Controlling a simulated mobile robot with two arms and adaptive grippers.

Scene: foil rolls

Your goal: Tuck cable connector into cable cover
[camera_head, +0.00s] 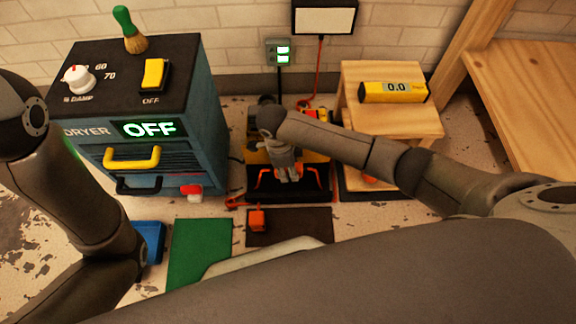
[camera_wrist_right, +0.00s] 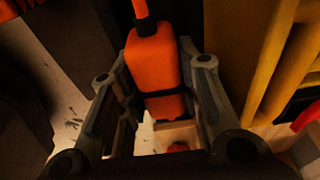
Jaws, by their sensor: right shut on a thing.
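My right gripper (camera_head: 287,174) reaches down over a dark unit (camera_head: 262,190) with yellow parts and orange handles, on the floor below the wall socket. In the right wrist view its two fingers (camera_wrist_right: 160,80) are shut on an orange connector (camera_wrist_right: 152,55), one finger on each side. In the head view the gripper hides the held connector. I cannot tell which part is the cable cover. My left arm shows at the left; its gripper is out of view.
A blue dryer (camera_head: 205,120) reading OFF stands left of the unit. A wooden stand (camera_head: 405,118) with a yellow meter (camera_head: 393,92) is at the right. A green mat (camera_head: 200,250) and brown mat (camera_head: 305,225) lie in front; an orange piece (camera_head: 257,220) rests on the brown mat.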

